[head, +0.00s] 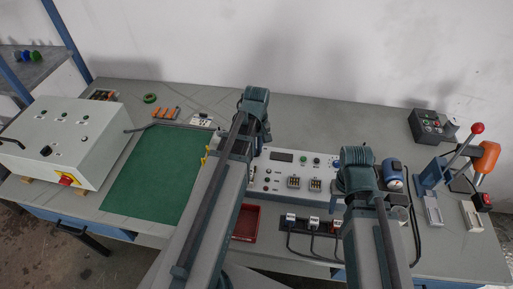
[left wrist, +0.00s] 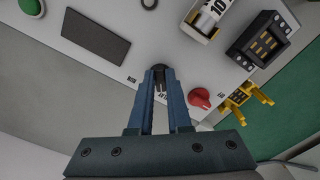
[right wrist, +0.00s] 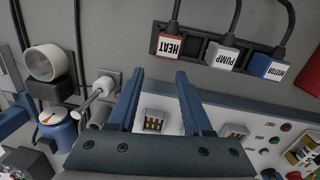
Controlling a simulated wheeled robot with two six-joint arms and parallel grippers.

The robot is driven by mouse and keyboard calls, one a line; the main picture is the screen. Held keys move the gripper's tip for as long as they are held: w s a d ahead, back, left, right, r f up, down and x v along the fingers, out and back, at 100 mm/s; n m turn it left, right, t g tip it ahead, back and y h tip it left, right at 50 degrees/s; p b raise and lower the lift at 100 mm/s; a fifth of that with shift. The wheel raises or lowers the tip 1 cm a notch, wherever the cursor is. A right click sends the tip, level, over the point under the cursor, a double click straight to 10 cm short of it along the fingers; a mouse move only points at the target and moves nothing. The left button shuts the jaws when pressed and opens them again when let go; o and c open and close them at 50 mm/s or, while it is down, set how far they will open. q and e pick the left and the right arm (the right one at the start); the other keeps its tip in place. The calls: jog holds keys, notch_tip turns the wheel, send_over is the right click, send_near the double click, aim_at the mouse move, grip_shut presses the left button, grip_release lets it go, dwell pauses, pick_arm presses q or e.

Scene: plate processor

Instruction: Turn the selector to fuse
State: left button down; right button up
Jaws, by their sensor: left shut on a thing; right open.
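My left gripper (left wrist: 160,82) is shut on a small black knob (left wrist: 159,70) on the pale control panel (left wrist: 125,62), as the left wrist view shows. A printed label beside the knob is partly covered by the fingers and unreadable. The knob is hidden behind my left gripper (head: 256,125) in the head view, at the upper left of the control panel (head: 283,168). My right gripper (right wrist: 156,82) is open and empty, above the panel's other end near a gold terminal block (right wrist: 153,121). In the head view my right gripper (head: 357,170) covers the panel's right end.
A red knob (left wrist: 200,97) and yellow clips (left wrist: 238,102) are close to my left fingers. Plugs marked HEAT (right wrist: 171,46), PUMP (right wrist: 222,56) and MOTOR (right wrist: 268,65) sit in a strip. A green mat (head: 150,175) lies left; a lever press (head: 432,175) stands right.

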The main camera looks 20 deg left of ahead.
pick_arm(q)
jog(key=m, duration=0.3)
jog(key=shift+s+a+m, duration=0.1)
jog(key=shift+a+m, duration=0.05)
jog(key=shift+m, duration=1.95)
jog(key=c, duration=0.9)
grip_release()
jog(key=shift+o, duration=0.2)
jog(key=shift+r, duration=0.15)
pick_arm(e)
jog(key=shift+r, duration=0.15)
pick_arm(q)
notch_tip(320, 180, up, 14)
jog(key=p, duration=1.3)
jog(key=shift+f+p, duration=0.25)
jog(key=shift+p, duration=0.15)
pick_arm(e)
notch_tip(320, 180, up, 14)
jog(key=shift+f, duration=0.2)
